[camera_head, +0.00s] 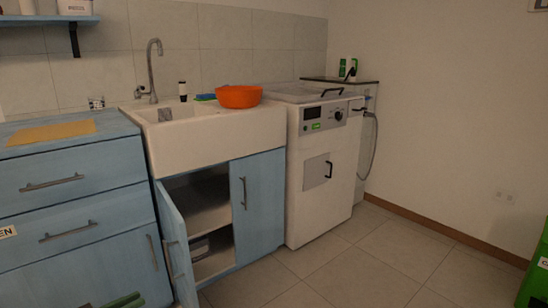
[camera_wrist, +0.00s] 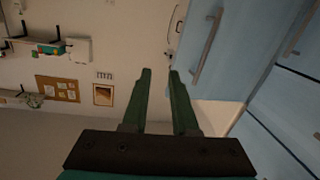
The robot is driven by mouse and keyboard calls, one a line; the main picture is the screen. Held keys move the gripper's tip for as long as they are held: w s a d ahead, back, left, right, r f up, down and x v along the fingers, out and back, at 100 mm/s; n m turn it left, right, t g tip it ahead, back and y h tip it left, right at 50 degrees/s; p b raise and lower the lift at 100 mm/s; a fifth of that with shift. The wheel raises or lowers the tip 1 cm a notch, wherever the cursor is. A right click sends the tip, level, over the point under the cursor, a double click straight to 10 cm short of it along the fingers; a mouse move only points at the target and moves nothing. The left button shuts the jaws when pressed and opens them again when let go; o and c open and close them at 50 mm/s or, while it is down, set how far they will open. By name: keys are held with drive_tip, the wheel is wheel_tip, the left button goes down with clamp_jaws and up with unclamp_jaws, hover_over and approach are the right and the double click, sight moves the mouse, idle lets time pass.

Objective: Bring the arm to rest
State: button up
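My gripper (camera_wrist: 160,73) shows in the wrist view with its two dark green fingers apart. Nothing is held between them. Green finger-like parts (camera_head: 124,301) at the bottom left edge of the head view look like my gripper, low in front of the blue drawers; most of the arm is out of view. In the wrist view, the blue cabinet fronts (camera_wrist: 238,62) with a metal handle fill the right side, beyond the fingers.
In the head view, a cabinet door (camera_head: 176,245) stands open under the white sink (camera_head: 215,140). An orange bowl (camera_head: 239,96) sits on the sink's edge. A white washing machine (camera_head: 318,175) is to its right. A green bin (camera_head: 537,275) stands at far right; the tiled floor (camera_head: 365,262) between is clear.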

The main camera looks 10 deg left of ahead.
drive_tip(key=w+d+r+n+g, duration=0.25)
drive_tip(key=w+d, duration=0.35)
drive_tip(key=d, duration=0.4)
drive_tip(key=w+d+r+n+g, duration=0.1)
drive_tip(key=w+d+r+g, duration=0.3)
drive_tip(key=d, duration=0.5)
drive_tip(key=s+d+r+n+g+y, duration=0.15)
drive_tip(key=d+g, duration=0.35)
drive_tip(key=d, duration=1.6)
drive_tip(key=s+d+r+n+g+y, duration=0.1)
drive_tip(key=s+d+g+y, duration=0.3)
drive_tip(key=s+d, duration=1.15)
drive_tip(key=s+f+y, duration=0.1)
drive_tip(key=s+y, duration=0.1)
drive_tip(key=s, duration=0.7)
drive_tip(key=s+f+y, duration=0.2)
drive_tip(key=s+y, duration=0.1)
drive_tip(key=s, duration=0.6)
drive_tip(key=shift+s+d+f, duration=0.25)
drive_tip(key=shift+s, duration=0.15)
